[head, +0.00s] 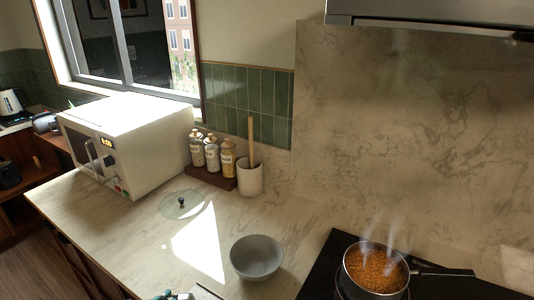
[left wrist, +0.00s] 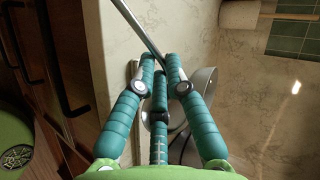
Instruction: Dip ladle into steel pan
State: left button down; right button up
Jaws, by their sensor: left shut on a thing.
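The steel pan (head: 376,268) stands on the black hob at the lower right of the head view, full of orange-brown food and steaming. Its dark handle points right. My left gripper (head: 178,296) shows only as teal tips at the bottom edge, left of the pan and apart from it. In the left wrist view my left gripper (left wrist: 162,62) is shut on a thin metal handle, which I take to be the ladle (left wrist: 139,28). The handle runs up and left from the fingertips. I cannot make out the ladle's bowl. My right gripper is not in view.
A grey bowl (head: 257,260) stands on the counter between my left gripper and the pan. A glass lid (head: 182,206) lies behind it. Several bottles on a rack, a crock (head: 249,180) with a wooden stick and a microwave (head: 128,145) stand further back.

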pick_arm(q)
jog(key=shift+s+d+r+m+h, duration=0.15)
jog(key=shift+r+m+h, duration=0.1)
jog(key=shift+m+h, duration=0.25)
jog(key=shift+s+d+r+m+h, duration=0.1)
jog(key=shift+s+r+m+h, duration=0.1)
jog(key=shift+m+h, duration=0.3)
jog(key=s+d+r+m+g+h+b, duration=0.2)
jog(key=s+d+r+m+g+h, duration=0.2)
jog(key=r+m, duration=0.4)
jog(key=s+r+g+h, duration=0.1)
jog(key=s+h, duration=0.1)
jog(key=shift+r+h, duration=0.25)
jog(key=shift+h, duration=0.15)
